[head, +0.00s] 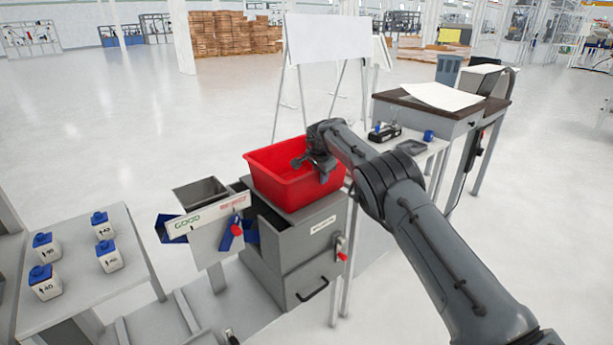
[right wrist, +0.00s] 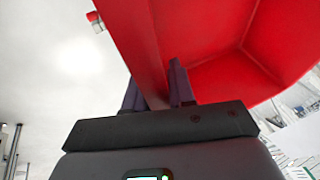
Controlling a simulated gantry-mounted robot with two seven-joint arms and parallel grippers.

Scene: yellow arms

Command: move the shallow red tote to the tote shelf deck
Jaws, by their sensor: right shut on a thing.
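The red tote (head: 268,178) is upright, on or just above the top of a grey cabinet (head: 312,246) in the middle of the head view; a small gap cannot be ruled out. My right gripper (head: 308,165) reaches over the tote from the right. In the right wrist view its two fingers (right wrist: 158,88) straddle the wall of the red tote (right wrist: 205,40), shut on it. The tote looks empty where its inside shows. My left gripper is not in view. I cannot make out which surface is the tote shelf deck.
A grey bin and sign panel (head: 210,230) stand close left of the cabinet. Several blue-capped containers (head: 108,256) stand on a low table at left. A white easel board (head: 326,40) stands behind. A workbench (head: 425,108) is at back right. Open floor lies at back left.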

